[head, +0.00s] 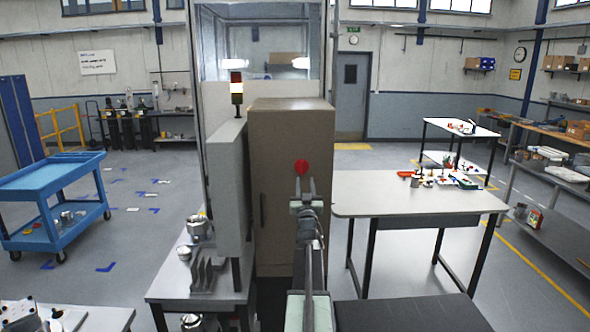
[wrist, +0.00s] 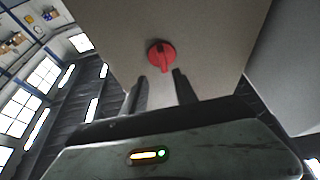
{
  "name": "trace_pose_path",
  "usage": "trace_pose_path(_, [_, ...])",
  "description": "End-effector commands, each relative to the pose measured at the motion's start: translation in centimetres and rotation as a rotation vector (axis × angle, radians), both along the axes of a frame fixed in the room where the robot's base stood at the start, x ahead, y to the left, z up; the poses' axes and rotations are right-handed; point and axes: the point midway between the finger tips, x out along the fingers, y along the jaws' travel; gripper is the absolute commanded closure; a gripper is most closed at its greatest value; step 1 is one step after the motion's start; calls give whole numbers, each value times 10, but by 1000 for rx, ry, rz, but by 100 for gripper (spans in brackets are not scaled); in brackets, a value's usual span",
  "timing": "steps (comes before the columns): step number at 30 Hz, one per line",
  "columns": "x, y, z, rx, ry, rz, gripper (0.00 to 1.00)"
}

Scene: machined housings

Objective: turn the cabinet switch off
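A tan cabinet (head: 275,125) stands in the middle of the head view, with a dark handle on its front. A red round switch (head: 301,167) sits on the cabinet's front. In the wrist view the switch (wrist: 161,54) shows a raised bar pointing down the picture, between the lines of my fingers. My gripper (head: 304,184) is just below the switch in the head view. In the wrist view my gripper (wrist: 159,76) is open and empty, its two fingers apart and their tips short of the switch.
A grey panel (head: 228,190) with a signal light stands left of the cabinet, above a bench with metal parts (head: 200,228). A light-topped table (head: 420,190) stands close on the right. A blue cart (head: 50,180) is at far left.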

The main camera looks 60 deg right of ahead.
Motion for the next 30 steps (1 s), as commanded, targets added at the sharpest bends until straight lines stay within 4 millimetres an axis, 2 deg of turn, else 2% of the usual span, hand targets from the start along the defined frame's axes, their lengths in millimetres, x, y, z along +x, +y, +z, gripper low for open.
trace_pose_path(5, [18,-12,10,1,1,9,65])
trace_pose_path(12, [46,-43,27,1,1,14,65])
trace_pose_path(16, [53,-50,30,2,1,16,65])
trace_pose_path(22, [54,-49,29,2,2,16,65])
trace_pose_path(23, [54,-49,29,2,2,16,71])
trace_pose_path(26, [54,-49,29,2,2,17,99])
trace_pose_path(29, [54,-48,28,2,2,17,100])
trace_pose_path(30, [60,-46,28,2,2,24,100])
